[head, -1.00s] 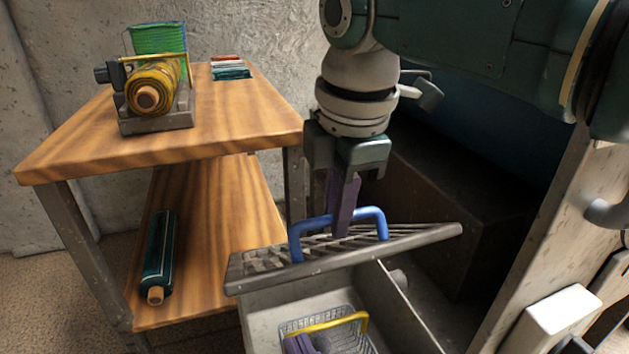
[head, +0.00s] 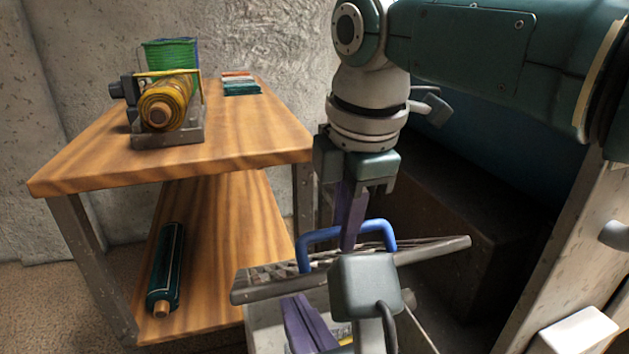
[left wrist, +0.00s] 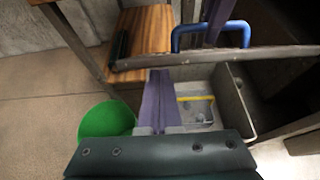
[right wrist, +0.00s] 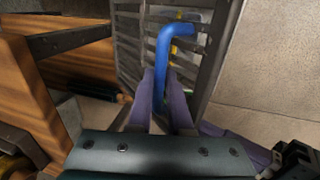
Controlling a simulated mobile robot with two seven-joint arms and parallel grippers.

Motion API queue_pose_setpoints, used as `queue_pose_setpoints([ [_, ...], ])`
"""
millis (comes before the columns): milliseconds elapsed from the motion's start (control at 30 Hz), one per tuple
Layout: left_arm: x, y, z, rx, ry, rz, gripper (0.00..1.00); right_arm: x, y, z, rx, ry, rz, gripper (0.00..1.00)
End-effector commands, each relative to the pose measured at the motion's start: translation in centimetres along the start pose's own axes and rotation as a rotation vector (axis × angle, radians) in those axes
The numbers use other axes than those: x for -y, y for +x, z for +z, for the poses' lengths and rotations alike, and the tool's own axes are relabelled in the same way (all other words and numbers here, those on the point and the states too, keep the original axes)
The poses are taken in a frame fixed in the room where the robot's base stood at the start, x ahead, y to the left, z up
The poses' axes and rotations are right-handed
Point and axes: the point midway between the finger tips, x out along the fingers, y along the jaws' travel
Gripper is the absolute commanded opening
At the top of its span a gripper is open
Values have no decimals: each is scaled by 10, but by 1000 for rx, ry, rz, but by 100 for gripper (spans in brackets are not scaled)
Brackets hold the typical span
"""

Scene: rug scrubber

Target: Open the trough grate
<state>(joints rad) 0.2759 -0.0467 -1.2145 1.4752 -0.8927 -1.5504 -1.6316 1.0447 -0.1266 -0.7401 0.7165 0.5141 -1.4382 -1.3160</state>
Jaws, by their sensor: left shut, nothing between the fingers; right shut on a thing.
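The grey slatted trough grate (head: 440,249) is raised and tilted over the trough. Its blue handle (head: 322,234) is in the grip of my right gripper (head: 347,243). The right wrist view also shows the blue handle (right wrist: 163,68) between the purple fingers, with the grate's slats (right wrist: 128,48) around it. My left gripper (head: 322,345) is shut and empty, in front of and below the grate's near bar. It partly hides the grate and trough. The grey trough (left wrist: 236,105) shows in the left wrist view, with a yellow-handled basket (left wrist: 197,98) inside.
A wooden table (head: 250,135) at the left carries a clamped yellow roll (head: 166,103), a green container (head: 172,54) and folded cloths (head: 240,86). A dark green roll (head: 166,268) lies on its lower shelf. A green bucket (left wrist: 107,120) stands on the floor.

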Motion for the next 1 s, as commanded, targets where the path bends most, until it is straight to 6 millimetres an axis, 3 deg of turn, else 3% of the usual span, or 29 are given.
queue_pose_setpoints([
  [133,0,2,5,16,-5,1,0,7,6,1,1,1,-21,0],
  [167,0,2,5,17,-5,2,0,7,6,1,1,1,-22,20],
  [400,0,2,6,19,-5,3,0,7,6,0,0,1,-24,46],
  [767,-1,2,6,19,-5,4,0,7,0,0,-1,2,-26,47],
  [1000,0,2,5,16,-4,3,0,4,-37,0,-1,-1,-14,47],
])
